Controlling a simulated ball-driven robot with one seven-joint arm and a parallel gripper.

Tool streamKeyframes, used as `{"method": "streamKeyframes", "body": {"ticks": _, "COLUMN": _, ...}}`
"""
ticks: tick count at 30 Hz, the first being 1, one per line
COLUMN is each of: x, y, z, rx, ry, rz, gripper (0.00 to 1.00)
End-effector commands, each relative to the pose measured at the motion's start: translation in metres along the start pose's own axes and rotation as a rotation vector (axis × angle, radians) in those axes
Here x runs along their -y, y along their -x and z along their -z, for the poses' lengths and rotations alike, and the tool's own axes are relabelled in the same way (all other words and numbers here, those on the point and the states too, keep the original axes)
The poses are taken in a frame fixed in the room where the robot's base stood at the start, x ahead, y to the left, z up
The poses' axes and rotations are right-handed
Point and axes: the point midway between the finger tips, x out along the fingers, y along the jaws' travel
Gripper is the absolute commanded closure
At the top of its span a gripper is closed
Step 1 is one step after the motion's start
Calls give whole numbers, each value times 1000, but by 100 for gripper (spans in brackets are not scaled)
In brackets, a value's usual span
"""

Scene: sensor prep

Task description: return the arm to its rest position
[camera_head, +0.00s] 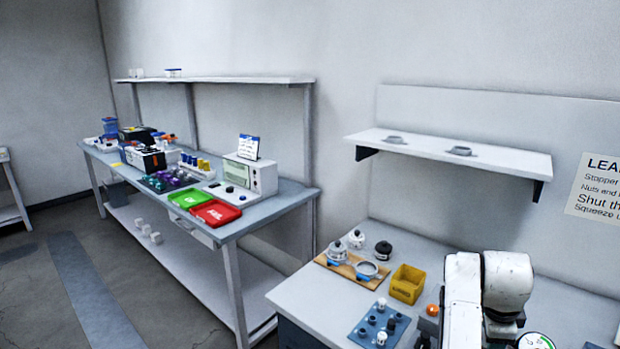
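White links of my arm (490,292) rise at the lower right, in front of the right-hand workbench (310,291). The arm is folded, with its upper parts close together, and it covers part of the bench top. I cannot make out my gripper; it is outside the picture or hidden behind the arm.
On the right bench are a wooden board (341,270) with metal fittings, a yellow bin (407,283) and a blue board (367,335) with small knobs. A shelf (500,160) hangs above. A long bench (270,208) with red and green trays stands left, with open floor before it.

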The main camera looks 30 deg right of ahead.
Motion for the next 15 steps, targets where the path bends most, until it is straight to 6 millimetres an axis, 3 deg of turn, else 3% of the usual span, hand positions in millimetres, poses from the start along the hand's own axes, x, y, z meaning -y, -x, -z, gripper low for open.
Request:
{"method": "streamKeyframes", "body": {"ticks": 8, "x": -68, "y": -9, "z": -63, "rx": 11, "ry": 819, "rz": 168, "gripper": 45}}
{"method": "streamKeyframes", "body": {"ticks": 15, "x": -160, "y": -2, "z": -126, "rx": 78, "ry": 1562, "rz": 340, "gripper": 45}}
